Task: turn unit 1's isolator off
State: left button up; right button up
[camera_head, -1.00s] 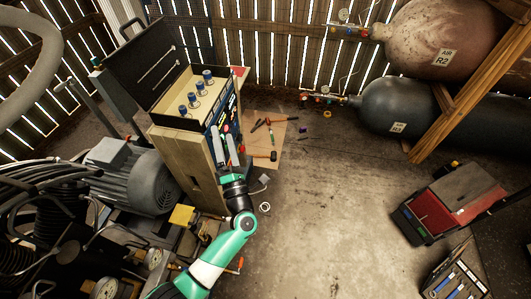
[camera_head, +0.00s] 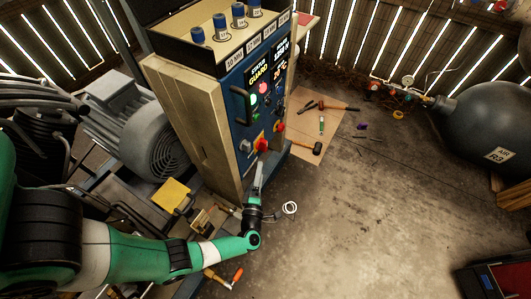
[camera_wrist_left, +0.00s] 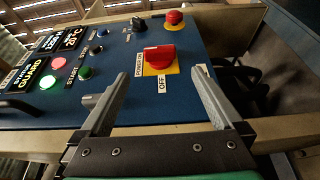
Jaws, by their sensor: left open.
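The isolator is a red rotary knob (camera_wrist_left: 160,54) on a yellow plate, on the control unit's blue panel. In the head view my left gripper (camera_head: 258,172) points up at the knob from below. My right gripper is not in view.
A red mushroom button (camera_wrist_left: 174,17) and a black selector (camera_wrist_left: 138,24) sit near the knob. Green and red lights (camera_wrist_left: 58,63) and a display are farther left. A grey motor (camera_head: 135,125) stands left of the cabinet. Tools lie on a board (camera_head: 318,120); the floor to the right is mostly clear.

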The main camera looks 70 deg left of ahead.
aim_at(264, 148)
pick_arm(q)
jog(key=b+x, duration=0.4)
jog(key=x, duration=0.6)
jog(key=shift+a+f, duration=0.1)
jog(key=shift+f, duration=0.05)
jog(key=shift+w+a, duration=0.4)
jog(key=shift+a, duration=0.15)
jog(key=shift+r, duration=0.2)
jog(key=shift+c, duration=0.2)
jog(key=shift+f, duration=0.1)
jog(key=c, duration=1.2)
